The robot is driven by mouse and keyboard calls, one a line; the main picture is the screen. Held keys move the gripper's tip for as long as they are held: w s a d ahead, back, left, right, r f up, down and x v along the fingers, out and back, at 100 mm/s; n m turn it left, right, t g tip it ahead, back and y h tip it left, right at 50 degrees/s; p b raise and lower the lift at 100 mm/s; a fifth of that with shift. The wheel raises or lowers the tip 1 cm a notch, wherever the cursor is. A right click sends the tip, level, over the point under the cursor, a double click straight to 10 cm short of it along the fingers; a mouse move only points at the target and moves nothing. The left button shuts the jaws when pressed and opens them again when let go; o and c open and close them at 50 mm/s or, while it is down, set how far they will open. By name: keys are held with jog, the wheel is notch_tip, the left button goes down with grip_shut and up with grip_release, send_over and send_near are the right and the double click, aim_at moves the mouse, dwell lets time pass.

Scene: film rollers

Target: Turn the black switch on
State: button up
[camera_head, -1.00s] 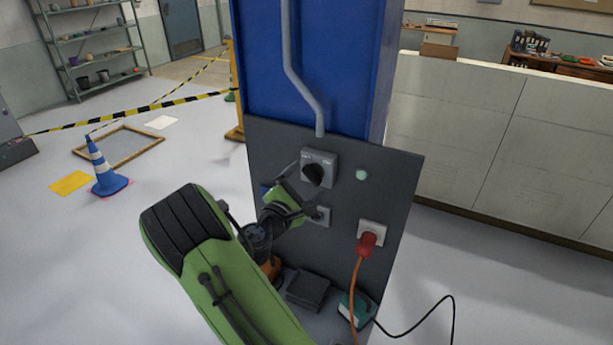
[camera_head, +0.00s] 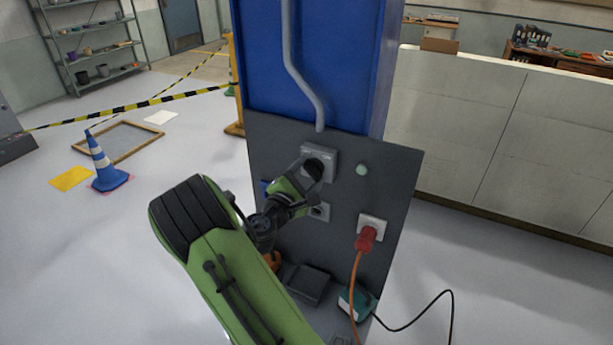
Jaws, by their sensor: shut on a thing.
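The black switch (camera_head: 314,169) is a dark rotary knob on a grey square plate (camera_head: 331,156), set high on the dark panel (camera_head: 375,185) of the blue column. My gripper (camera_head: 311,172) is at the knob, its fingers closed on it from the left and front. My green wrist and the fingers hide much of the knob, so its exact angle is hard to tell.
Below the switch is a grey socket (camera_head: 320,212). To the lower right, a red plug (camera_head: 366,238) with an orange cable sits in a white socket. A pale round button (camera_head: 361,169) is right of the switch. A teal box (camera_head: 357,302) lies at the panel's foot.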

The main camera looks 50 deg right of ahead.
jog(key=m+b, duration=0.9)
jog(key=shift+w+m, duration=0.1)
jog(key=shift+m, duration=0.2)
jog(key=m+b, duration=0.4)
jog(key=b, duration=0.1)
jog(key=shift+r, duration=0.2)
jog(key=m+b, duration=0.4)
jog(key=shift+r, duration=0.2)
jog(key=o, duration=1.1)
jog(key=shift+r, duration=0.15)
jog(key=shift+c, duration=0.2)
